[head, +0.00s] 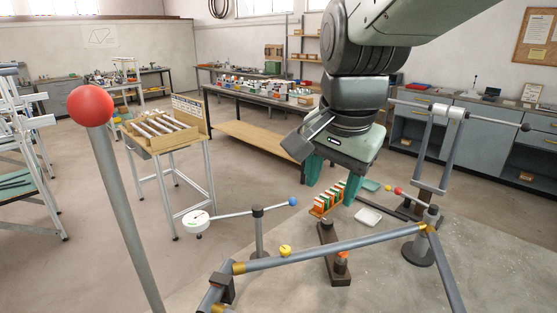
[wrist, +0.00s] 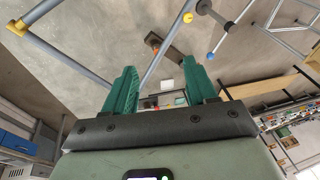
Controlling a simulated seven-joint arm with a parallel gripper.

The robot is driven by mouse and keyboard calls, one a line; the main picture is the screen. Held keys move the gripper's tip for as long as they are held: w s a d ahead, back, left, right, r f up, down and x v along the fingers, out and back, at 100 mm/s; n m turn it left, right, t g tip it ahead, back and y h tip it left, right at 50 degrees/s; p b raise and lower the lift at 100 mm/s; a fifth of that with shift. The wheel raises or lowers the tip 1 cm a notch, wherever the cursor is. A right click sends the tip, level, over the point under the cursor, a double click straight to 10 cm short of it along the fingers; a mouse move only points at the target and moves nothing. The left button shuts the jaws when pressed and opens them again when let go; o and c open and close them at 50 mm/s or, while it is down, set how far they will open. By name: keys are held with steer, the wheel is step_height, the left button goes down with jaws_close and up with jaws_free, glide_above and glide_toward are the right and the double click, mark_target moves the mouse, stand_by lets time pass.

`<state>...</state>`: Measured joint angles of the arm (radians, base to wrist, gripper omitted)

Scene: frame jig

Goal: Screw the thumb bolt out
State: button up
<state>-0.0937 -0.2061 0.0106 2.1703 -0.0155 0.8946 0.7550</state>
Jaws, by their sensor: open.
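My gripper (head: 331,190) hangs high over the bench with its two green fingers spread and pointing down. In the wrist view the gripper (wrist: 160,66) is open, with nothing held between the fingertips. An orange knob (head: 341,258), which looks like the thumb bolt, stands upright at the near end of a dark bar block (head: 328,238). The knob is in front of and below my gripper, well apart from it. In the wrist view the dark block (wrist: 168,52) shows beyond the fingers; the bolt is too small there to make out for certain.
A grey tube frame (head: 330,247) with brass-coloured joints crosses close to the block. A red-balled post (head: 90,105) stands at left. A dial arm with a blue ball (head: 293,202) is left of the gripper.

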steer(key=w+a+f+m+g, duration=0.2)
steer(key=w+a+f+m, duration=0.3)
steer(key=w+f, duration=0.4)
steer(key=m+g, duration=0.1)
steer(key=m, duration=0.5)
glide_above(285, 249)
step_height(285, 249, down, 8)
step_height(285, 249, down, 10)
steer(key=shift+c, duration=0.3)
jaws_close()
steer(key=shift+n, duration=0.4)
